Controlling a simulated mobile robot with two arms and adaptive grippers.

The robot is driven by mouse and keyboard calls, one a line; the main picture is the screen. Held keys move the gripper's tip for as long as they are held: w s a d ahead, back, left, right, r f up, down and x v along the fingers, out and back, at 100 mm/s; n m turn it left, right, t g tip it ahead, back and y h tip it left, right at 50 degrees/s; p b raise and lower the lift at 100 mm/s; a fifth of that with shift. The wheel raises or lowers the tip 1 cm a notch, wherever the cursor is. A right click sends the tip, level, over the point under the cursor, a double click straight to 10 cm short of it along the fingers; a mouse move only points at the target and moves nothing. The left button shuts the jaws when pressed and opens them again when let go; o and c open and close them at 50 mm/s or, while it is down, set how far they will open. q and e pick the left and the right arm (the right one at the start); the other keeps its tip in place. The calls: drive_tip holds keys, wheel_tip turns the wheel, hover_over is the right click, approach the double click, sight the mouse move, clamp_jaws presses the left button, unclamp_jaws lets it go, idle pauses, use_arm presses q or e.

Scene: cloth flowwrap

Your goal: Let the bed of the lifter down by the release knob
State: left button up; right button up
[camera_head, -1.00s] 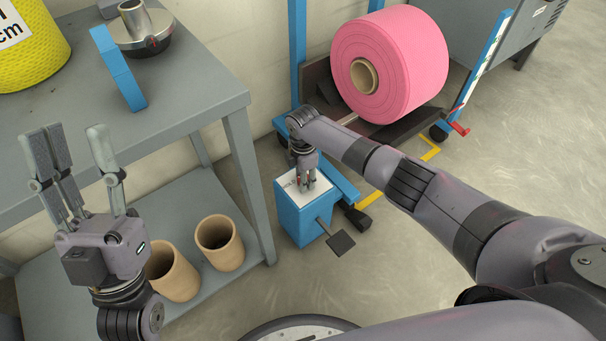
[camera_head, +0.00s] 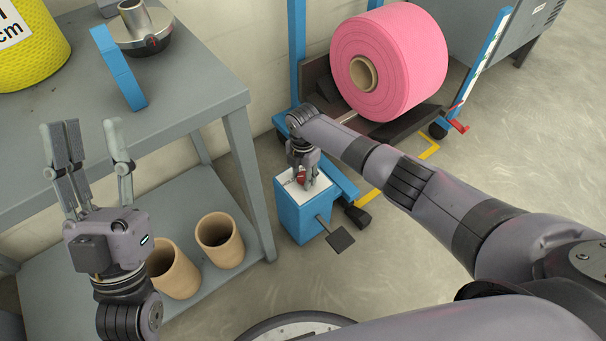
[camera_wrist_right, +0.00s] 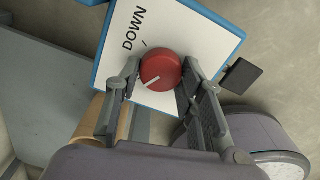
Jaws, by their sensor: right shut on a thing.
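The lifter has a blue pump box (camera_head: 292,222) with a white top plate. In the right wrist view the plate (camera_wrist_right: 118,68) reads "DOWN" beside a red release knob (camera_wrist_right: 160,70) with a white pointer line. My right gripper (camera_wrist_right: 161,84) is shut on the knob, one finger on each side. In the head view it points down at the box top, and a bit of the red knob (camera_head: 301,173) shows. The lifter's dark bed (camera_head: 412,123) carries a large pink roll (camera_head: 392,62). My left gripper (camera_head: 92,140) is open and empty, fingers up, in front of the grey bench.
A black pedal (camera_head: 341,240) sticks out from the box. The grey bench (camera_head: 190,85) stands left, with cardboard cores (camera_head: 220,242) on its lower shelf. A grey cabinet (camera_head: 500,45) stands behind right. Yellow tape (camera_head: 430,148) marks the open floor.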

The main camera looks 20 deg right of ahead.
sight(303, 177)
drive_tip(key=o, duration=1.1)
drive_tip(key=shift+o, duration=0.2)
wheel_tip(303, 177, up, 12)
idle(0.4)
